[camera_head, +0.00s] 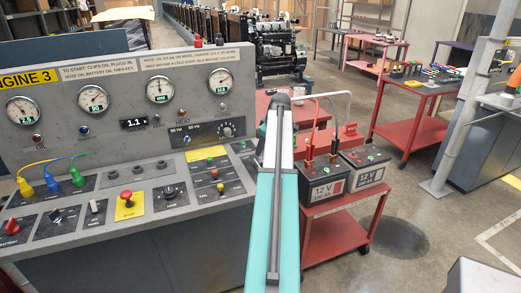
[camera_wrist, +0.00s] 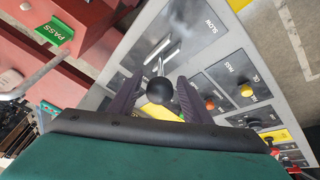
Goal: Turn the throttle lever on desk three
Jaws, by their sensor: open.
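The control desk marked ENGINE 3 (camera_head: 160,125) fills the left of the head view, with gauges and a sloping switch panel. In the wrist view a round black knob (camera_wrist: 159,91), apparently the throttle lever's, stands over a grey plate with bright metal slots (camera_wrist: 165,50) and the word SLOW. My gripper (camera_wrist: 160,84) is open, with one dark finger on each side of the knob. I cannot tell whether either finger touches it. My arm hides the lever and gripper in the head view.
Panel buttons, including an orange one (camera_wrist: 210,104) and a yellow one (camera_wrist: 246,90), sit close to the right finger. A red cart (camera_head: 345,205) with two 12 V batteries (camera_head: 325,183) stands right of the desk. Open floor lies further right.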

